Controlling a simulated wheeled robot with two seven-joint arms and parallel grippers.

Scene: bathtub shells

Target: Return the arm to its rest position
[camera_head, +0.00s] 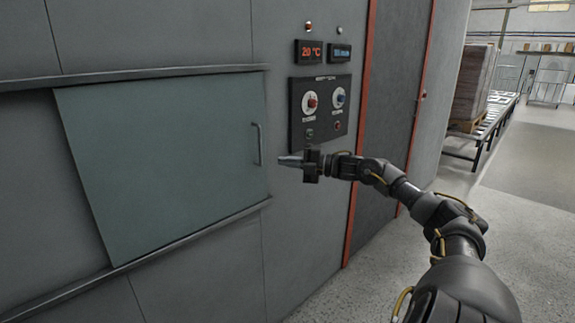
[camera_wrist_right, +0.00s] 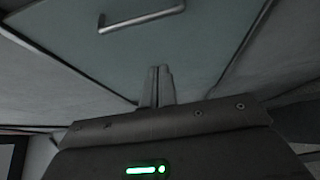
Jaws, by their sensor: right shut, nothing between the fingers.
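My right gripper (camera_head: 281,160) is shut and empty, held out in front of the grey wall just right of the sliding door panel. Its fingers also show closed together in the right wrist view (camera_wrist_right: 159,72). The grey-green door panel (camera_head: 165,160) sits between two horizontal rails and carries a bar handle (camera_head: 259,145). The handle also shows in the wrist view (camera_wrist_right: 140,20), beyond the fingertips and apart from them. My right arm stretches from the lower right up to the wall. My left gripper is not in view.
A control panel (camera_head: 320,112) with two knobs is on the wall just above the gripper, with two small displays above it. A red-edged door (camera_head: 387,110) stands to the right. Farther right are a loaded pallet (camera_head: 474,85), a roller conveyor (camera_head: 492,120) and open floor.

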